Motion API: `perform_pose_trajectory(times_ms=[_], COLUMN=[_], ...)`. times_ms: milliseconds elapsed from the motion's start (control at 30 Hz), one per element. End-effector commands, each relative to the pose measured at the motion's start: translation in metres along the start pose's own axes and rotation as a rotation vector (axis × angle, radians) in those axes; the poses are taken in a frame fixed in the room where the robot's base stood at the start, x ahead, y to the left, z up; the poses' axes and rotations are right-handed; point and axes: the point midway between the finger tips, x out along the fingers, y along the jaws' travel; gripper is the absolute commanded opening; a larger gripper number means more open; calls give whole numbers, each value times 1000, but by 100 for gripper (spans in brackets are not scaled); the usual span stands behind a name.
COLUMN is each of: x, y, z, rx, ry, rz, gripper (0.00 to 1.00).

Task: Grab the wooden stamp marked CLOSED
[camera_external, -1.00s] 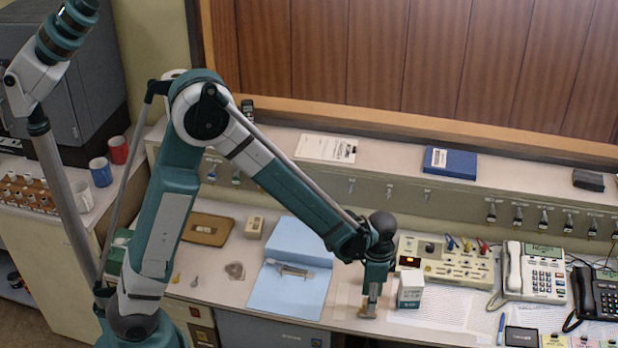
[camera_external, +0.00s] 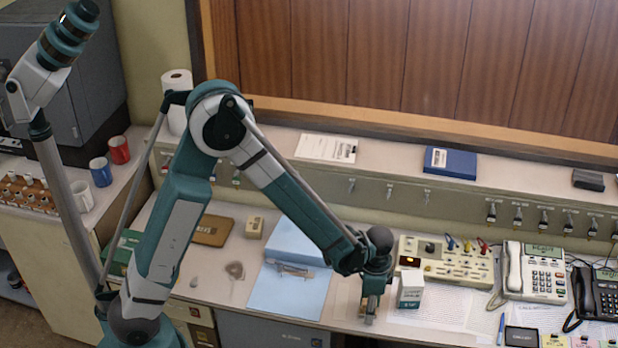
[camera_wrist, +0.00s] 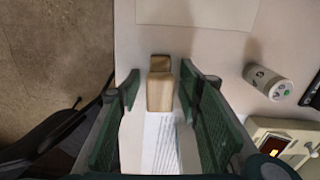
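A wooden stamp-like block (camera_wrist: 160,90) stands near the front edge of the desk. In the wrist view it lies between the two green fingers of my gripper (camera_wrist: 158,88), with a gap visible on each side. No marking on it is readable, so I cannot tell whether it says CLOSED. In the external view my gripper (camera_external: 371,299) points down at the desk's front edge, and the block is mostly hidden behind the fingers. The gripper is open.
A white box-like container (camera_external: 410,289) stands close to the right of my gripper. A blue folder (camera_external: 290,290) lies to the left. A beige console (camera_external: 447,262) and a white phone (camera_external: 533,272) are further right. A paper sheet (camera_wrist: 160,142) lies beside the block.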

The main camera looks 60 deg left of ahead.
Motion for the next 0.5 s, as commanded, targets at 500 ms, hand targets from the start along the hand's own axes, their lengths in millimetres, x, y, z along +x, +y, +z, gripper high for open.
perform_pose_trajectory(times_ms=[500], x=[0], y=[0], z=[0], rx=[0], ry=[0], rz=[0], gripper=[35])
